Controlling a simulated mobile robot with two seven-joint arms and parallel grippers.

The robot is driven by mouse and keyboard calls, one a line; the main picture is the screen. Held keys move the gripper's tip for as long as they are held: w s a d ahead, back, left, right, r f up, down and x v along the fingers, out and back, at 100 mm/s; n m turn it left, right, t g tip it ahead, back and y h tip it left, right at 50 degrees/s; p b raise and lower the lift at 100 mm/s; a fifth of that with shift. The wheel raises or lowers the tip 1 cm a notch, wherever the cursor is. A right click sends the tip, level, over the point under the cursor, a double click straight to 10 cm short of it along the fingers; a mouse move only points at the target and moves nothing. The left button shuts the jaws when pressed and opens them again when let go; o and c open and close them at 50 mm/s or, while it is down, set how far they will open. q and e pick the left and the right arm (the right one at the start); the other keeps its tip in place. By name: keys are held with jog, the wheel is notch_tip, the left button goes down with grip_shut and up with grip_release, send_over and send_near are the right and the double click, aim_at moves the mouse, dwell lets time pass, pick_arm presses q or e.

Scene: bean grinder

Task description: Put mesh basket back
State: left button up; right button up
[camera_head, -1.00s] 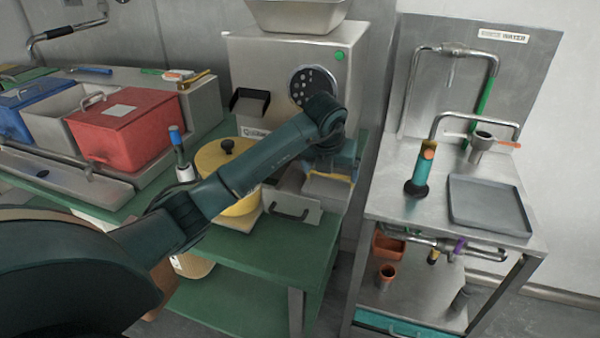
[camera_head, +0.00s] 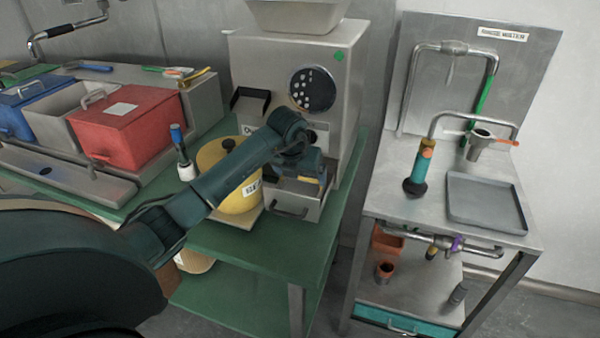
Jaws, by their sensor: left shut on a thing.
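A grey metal box-shaped basket with a front handle (camera_head: 292,207) is low at the front of the grinder, beside the yellow pot; I cannot make out any mesh. My left gripper (camera_head: 318,181) is shut at the basket's upper back right; its fingertips are mostly hidden by my wrist, so the exact grip point is unclear. The grinder (camera_head: 345,85) is a grey metal housing with a black perforated disc (camera_head: 312,89) on its front. I cannot tell whether the basket is fully seated. My right gripper is not in view.
The yellow lidded pot (camera_head: 236,203) stands close left of the basket on the green table (camera_head: 270,245). A bottle with a blue top (camera_head: 183,155) stands further left by the red bin (camera_head: 125,130). A steel sink cart (camera_head: 390,205) is to the right, across a gap.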

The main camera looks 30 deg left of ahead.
pick_arm(q)
jog(key=o, duration=1.2)
jog(key=shift+f, duration=0.1)
jog(key=shift+o, duration=0.2)
